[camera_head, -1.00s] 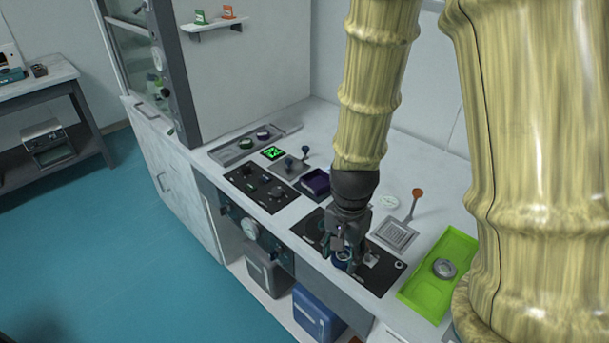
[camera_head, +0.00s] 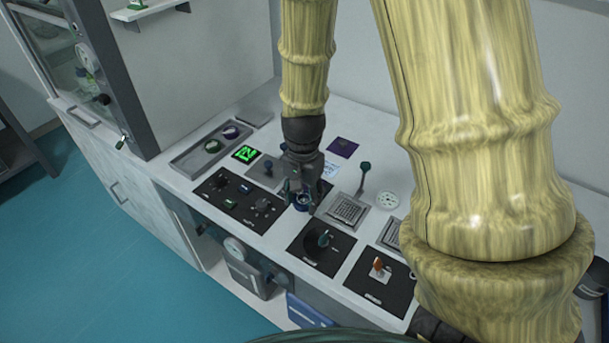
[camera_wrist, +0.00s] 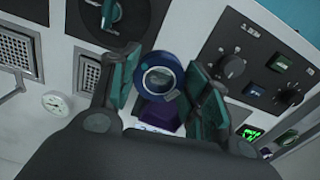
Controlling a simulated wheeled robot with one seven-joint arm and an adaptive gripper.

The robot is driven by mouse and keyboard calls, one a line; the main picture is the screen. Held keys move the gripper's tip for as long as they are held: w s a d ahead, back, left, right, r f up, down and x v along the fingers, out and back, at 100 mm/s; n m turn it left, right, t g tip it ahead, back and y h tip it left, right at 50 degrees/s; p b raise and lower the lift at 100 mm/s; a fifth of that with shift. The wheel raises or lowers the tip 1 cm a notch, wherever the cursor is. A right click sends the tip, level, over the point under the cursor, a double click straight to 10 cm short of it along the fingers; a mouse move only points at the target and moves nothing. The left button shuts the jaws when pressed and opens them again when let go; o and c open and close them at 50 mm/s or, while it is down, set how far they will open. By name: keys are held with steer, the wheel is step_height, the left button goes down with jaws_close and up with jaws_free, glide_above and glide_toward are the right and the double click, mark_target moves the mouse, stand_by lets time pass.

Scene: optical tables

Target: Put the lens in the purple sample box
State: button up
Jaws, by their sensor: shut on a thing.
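My gripper (camera_head: 302,196) is shut on the lens, a round clear disc in a dark blue ring mount. The lens (camera_wrist: 158,80) shows between the fingertips in the wrist view, and its blue rim (camera_head: 303,205) shows low between the fingers in the head view. The purple sample box (camera_wrist: 163,117) lies below and behind the lens in the wrist view, partly hidden by the lens and fingers. In the head view the gripper covers most of the box; a dark edge (camera_head: 324,189) shows to its right. The lens appears held above the box; the exact height is unclear.
A black panel with knobs (camera_head: 238,198) lies left of the gripper. A grille plate (camera_head: 348,208) with a green-knobbed lever stands to its right. Black dial panels (camera_head: 321,246) lie in front. A flat purple square (camera_head: 342,147) and a grey tray (camera_head: 212,148) lie behind.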

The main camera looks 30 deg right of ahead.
steer(key=w+d+p, duration=0.1)
steer(key=w+d, duration=0.3)
steer(key=w, duration=0.1)
steer(key=w+d+f+p, duration=0.1)
steer(key=w+d, duration=0.1)
steer(key=w, duration=0.1)
steer(key=shift+w+d+p, duration=0.25)
steer(key=shift+p, duration=0.05)
steer(key=shift+s+a+f+p, duration=0.1)
steer(key=shift+f+p, duration=0.25)
steer(key=shift+f, duration=0.25)
steer(key=shift+f+p, duration=0.35)
steer(key=shift+f, duration=0.55)
steer(key=shift+s+a+f, duration=0.1)
steer(key=shift+s+f, duration=0.25)
steer(key=shift+f, duration=0.2)
steer(key=shift+s+a+f, duration=0.1)
steer(key=shift+s+f, duration=0.05)
steer(key=shift+c, duration=1.3)
steer(key=shift+s+a+f+b, duration=0.1)
steer(key=shift+s+f+b, duration=0.05)
steer(key=shift+f+b, duration=0.15)
steer(key=shift+c, duration=0.5)
steer(key=o, duration=1.5)
steer(key=shift+f, duration=0.1)
steer(key=shift+w+f, duration=0.3)
steer(key=shift+w, duration=0.35)
steer(key=shift+s+d+r, duration=0.2)
steer(key=shift+d+r, duration=0.05)
steer(key=shift+r, duration=0.2)
